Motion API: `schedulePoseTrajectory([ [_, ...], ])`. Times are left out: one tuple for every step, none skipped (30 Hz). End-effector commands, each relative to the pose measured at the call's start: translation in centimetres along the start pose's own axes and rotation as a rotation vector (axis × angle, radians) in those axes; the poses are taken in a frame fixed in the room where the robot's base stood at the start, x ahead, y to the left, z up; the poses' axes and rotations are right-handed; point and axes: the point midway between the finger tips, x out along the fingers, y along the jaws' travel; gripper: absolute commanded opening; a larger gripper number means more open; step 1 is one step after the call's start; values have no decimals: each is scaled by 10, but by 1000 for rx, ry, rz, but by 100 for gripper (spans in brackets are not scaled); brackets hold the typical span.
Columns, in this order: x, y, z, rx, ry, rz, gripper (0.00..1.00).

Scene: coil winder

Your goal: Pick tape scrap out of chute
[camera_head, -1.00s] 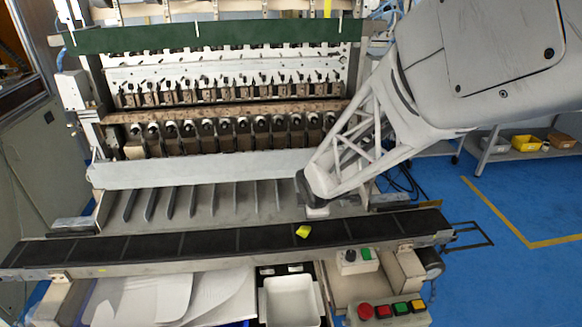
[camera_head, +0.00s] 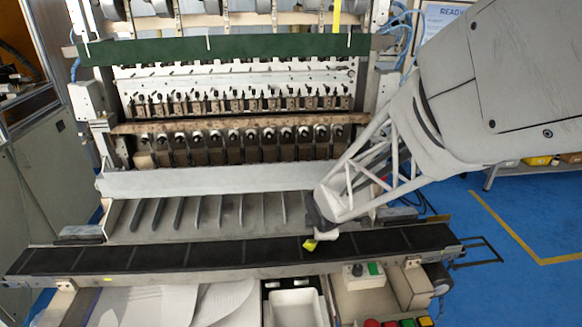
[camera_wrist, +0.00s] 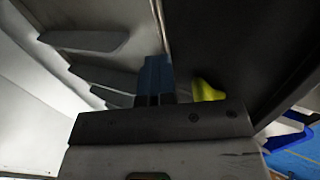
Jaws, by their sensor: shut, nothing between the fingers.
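A small yellow tape scrap (camera_head: 310,244) lies on the black conveyor belt (camera_head: 210,252), right of its middle. The chute, a sloped grey tray with thin divider fins (camera_head: 195,215), is just behind the belt. My gripper (camera_head: 326,235) is low over the belt, immediately right of the scrap. In the wrist view, the blue fingers of my gripper (camera_wrist: 155,78) are together and empty. The yellow scrap (camera_wrist: 206,90) shows to their right, partly hidden by the gripper body. I cannot tell whether the fingers touch it.
The chute's fins (camera_wrist: 85,42) show left of the fingers in the wrist view. A white bin (camera_head: 294,308) stands in front of the belt, with white sheets (camera_head: 170,303) to its left. A button box (camera_head: 362,275) is at right. The winding machine (camera_head: 230,140) rises behind.

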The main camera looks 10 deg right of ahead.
Motion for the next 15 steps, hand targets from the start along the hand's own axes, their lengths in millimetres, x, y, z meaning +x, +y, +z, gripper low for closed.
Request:
schedulePoseTrajectory([
  [4, -8, 0, -1, -2, -15, 0],
  [4, -8, 0, -1, -2, -15, 0],
  [4, -8, 0, -1, -2, -14, 0],
  [4, -7, 0, -1, -2, -14, 0],
  [4, -7, 0, -1, -2, -14, 0],
  [4, -6, 0, -1, -2, -13, 0],
  [4, -6, 0, -1, -1, -13, 0],
  [5, -5, 0, -1, -1, -13, 0],
  [5, -4, 0, -1, -1, -12, 0],
  [5, -4, 0, -1, -1, -12, 0],
  [6, -3, 0, -1, -1, -12, 0],
  [6, -2, 0, -1, -1, -11, 0],
  [7, -1, 0, -1, -1, -11, 0],
  [8, 0, 0, -1, -1, -11, 0],
  [8, 1, 0, -1, -1, -11, 0],
])
